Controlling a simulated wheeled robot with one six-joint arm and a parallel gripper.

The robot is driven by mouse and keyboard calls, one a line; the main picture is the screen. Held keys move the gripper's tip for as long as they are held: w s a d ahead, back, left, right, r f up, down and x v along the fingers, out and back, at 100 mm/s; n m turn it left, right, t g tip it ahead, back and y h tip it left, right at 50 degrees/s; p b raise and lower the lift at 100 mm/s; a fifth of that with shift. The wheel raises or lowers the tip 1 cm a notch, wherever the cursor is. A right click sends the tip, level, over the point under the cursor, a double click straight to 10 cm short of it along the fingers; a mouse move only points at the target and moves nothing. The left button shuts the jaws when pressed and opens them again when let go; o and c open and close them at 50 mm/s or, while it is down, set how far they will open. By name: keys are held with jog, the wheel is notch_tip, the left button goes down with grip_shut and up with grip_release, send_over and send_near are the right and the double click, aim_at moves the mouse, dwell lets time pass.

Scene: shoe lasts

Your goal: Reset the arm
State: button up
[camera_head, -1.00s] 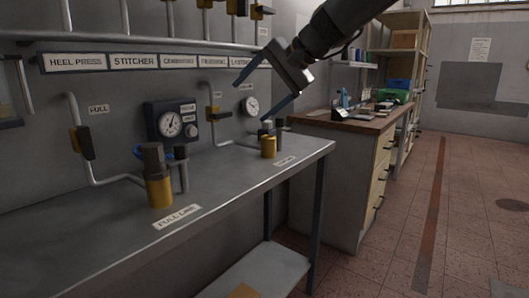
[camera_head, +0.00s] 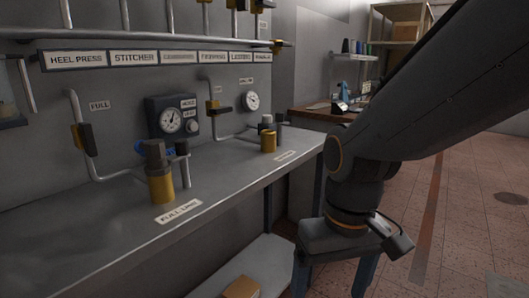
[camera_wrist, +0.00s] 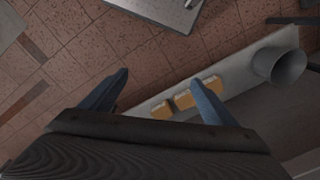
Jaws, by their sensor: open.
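My gripper (camera_head: 331,285) points down in front of the workbench's right end, below the level of its top. Its two blue fingers (camera_wrist: 158,95) are spread apart in the wrist view, with nothing between them. Nothing is held. In the head view the fingertips are partly cut off by the lower frame edge, and my arm comes in from the upper right.
The steel workbench (camera_head: 90,245) carries yellow-and-grey fittings (camera_head: 160,180) (camera_head: 268,140). Pipes and gauges line the wall. Yellow blocks (camera_wrist: 184,101) lie on the lower shelf (camera_wrist: 240,77) beneath my gripper. Tiled floor (camera_head: 470,210) is open at right.

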jog(key=d+r+m+p, duration=0.2)
jog(key=d+r+p, duration=0.6)
jog(key=p, duration=0.7)
jog(key=shift+s+d+r+m+h, duration=0.15)
jog(key=shift+r+m+h, duration=0.15)
jog(key=shift+r, duration=0.05)
